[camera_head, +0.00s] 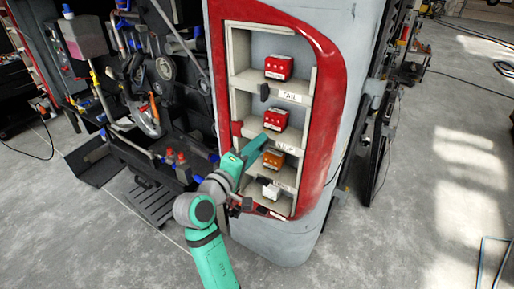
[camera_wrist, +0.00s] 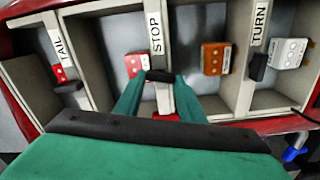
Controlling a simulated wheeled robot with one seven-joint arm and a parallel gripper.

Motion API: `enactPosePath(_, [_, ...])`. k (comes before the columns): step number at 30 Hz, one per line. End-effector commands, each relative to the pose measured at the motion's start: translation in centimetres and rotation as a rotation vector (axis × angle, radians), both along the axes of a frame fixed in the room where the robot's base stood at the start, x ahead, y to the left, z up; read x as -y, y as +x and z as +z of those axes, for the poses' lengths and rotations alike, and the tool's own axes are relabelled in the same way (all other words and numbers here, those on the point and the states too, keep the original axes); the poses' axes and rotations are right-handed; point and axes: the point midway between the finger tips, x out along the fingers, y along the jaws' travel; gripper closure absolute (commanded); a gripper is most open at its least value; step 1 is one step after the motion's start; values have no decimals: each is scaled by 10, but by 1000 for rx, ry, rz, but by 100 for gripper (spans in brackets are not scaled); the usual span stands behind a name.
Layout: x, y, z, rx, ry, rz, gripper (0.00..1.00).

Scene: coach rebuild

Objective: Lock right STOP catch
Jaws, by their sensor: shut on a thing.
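My gripper (camera_head: 259,141) reaches the STOP shelf edge of the red-framed rack from the lower left. In the wrist view its two green fingers (camera_wrist: 158,82) close around a black catch (camera_wrist: 160,75), just below the STOP label (camera_wrist: 155,33). In the head view the arm hides this catch. A red piece (camera_head: 237,128) sits at the left end of the STOP shelf; it also shows between the fingers in the wrist view (camera_wrist: 166,117). A red lamp block (camera_head: 275,114) stands above the STOP shelf, behind the catch.
Another red block (camera_head: 279,67), an orange block (camera_head: 273,158) and a white block (camera_head: 271,190) sit in other compartments. Black catches show at TAIL (camera_head: 264,91) and TURN (camera_wrist: 258,67). Cluttered tools (camera_head: 150,90) hang to the left. The floor at right is largely open.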

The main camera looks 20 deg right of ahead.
Motion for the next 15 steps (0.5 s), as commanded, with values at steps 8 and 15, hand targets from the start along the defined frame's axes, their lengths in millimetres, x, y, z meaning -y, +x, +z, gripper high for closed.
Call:
enactPosePath(8, [-2,1,-1,-135,-109,3,86])
enactPosePath(15, [-2,1,-1,-197,-159,4,86])
